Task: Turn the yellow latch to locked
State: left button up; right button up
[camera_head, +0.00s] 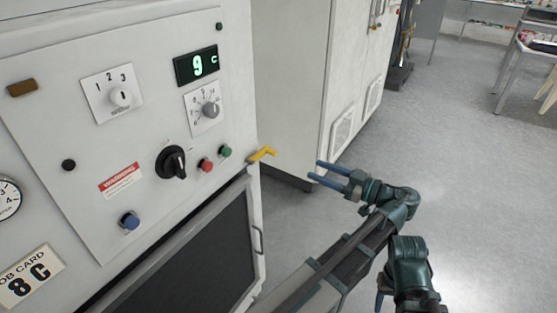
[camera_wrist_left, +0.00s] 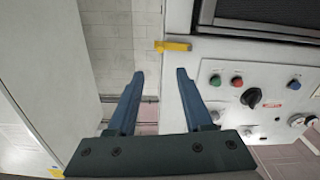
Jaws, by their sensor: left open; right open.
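The yellow latch (camera_head: 262,154) sticks out from the right edge of the white machine's panel, above the dark-windowed door (camera_head: 190,265). In the left wrist view the latch (camera_wrist_left: 173,47) lies just ahead of the fingertips, slightly right of the middle. My left gripper (camera_head: 315,170) is open and empty, to the right of the latch and apart from it, its fingers pointing left toward it. Both its fingers (camera_wrist_left: 160,73) show spread in the left wrist view. My right gripper (camera_head: 383,288) is low at the right, mostly hidden by my own arm, away from the latch.
The panel carries a black rotary knob (camera_head: 173,162), a red button (camera_head: 206,165), a green button (camera_head: 225,151) and a blue button (camera_head: 129,220). A white cabinet (camera_head: 300,70) stands behind. Open grey floor (camera_head: 450,150) lies at the right.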

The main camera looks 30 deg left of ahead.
aim_at(276, 154)
pick_arm(q)
jog(key=a, duration=0.9)
jog(key=w+a, duration=0.1)
jog(key=a, duration=0.3)
jog(key=shift+a, duration=0.4)
jog(key=shift+c, duration=0.3)
grip_shut()
dwell(0.6)
